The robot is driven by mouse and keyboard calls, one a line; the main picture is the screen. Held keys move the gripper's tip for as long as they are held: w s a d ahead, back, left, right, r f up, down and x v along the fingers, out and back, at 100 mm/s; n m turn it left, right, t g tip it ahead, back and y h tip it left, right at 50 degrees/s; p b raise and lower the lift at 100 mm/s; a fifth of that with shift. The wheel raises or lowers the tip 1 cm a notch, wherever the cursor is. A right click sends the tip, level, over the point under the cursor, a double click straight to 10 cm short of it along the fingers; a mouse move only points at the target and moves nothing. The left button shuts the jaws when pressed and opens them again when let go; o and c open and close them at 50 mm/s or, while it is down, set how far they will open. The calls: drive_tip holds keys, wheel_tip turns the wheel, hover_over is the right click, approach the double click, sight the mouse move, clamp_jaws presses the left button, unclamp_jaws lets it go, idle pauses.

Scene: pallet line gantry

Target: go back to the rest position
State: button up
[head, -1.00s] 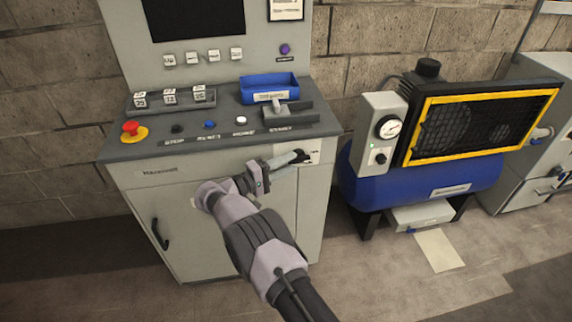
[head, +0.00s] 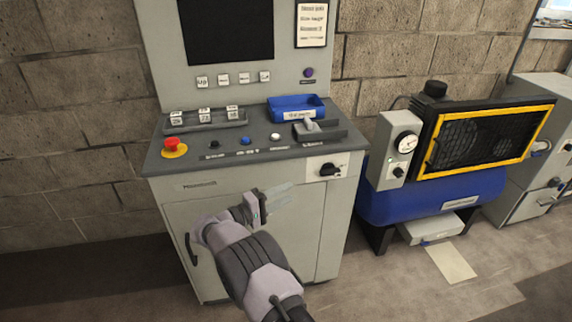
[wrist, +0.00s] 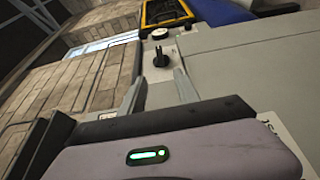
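My gripper (head: 277,203) is in front of the upper front of the grey control cabinet (head: 190,185), below and left of the black rotary switch (head: 330,170). In the wrist view its two fingers (wrist: 158,92) stand apart with nothing between them. The black rotary switch also shows in the wrist view (wrist: 162,58), beyond the fingertips and not touched by them. My arm reaches up from the bottom of the head view, bent at the wrist.
The cabinet's desk carries a red stop button (head: 172,145), a blue bin (head: 296,107) and a lever (head: 310,126). A blue compressor (head: 430,195) stands to the right, with a paper sheet (head: 450,263) on the floor. Floor is clear in front.

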drive_tip(key=s+d+r+m+g+y, duration=0.2)
drive_tip(key=s+d+r+g+y, duration=0.15)
drive_tip(key=s+d+r, duration=0.35)
drive_tip(key=s+d+r+m+g+y, duration=0.25)
drive_tip(key=s+d+r+g, duration=0.25)
drive_tip(key=d+r, duration=0.4)
drive_tip(key=s+d+r+m+y, duration=0.25)
drive_tip(key=s+y, duration=0.25)
drive_tip(key=s, duration=0.9)
drive_tip(key=s+a+m+t+y, duration=0.1)
drive_tip(key=s+a+m+y, duration=0.1)
drive_tip(key=s, duration=0.5)
drive_tip(key=s+a+m+t+y, duration=0.2)
drive_tip(key=s+a+y, duration=0.1)
drive_tip(key=s, duration=0.4)
drive_tip(key=shift+s+a+f+m+y, duration=0.2)
drive_tip(key=shift+s+a+m+y, duration=0.1)
drive_tip(key=shift+s+m, duration=0.1)
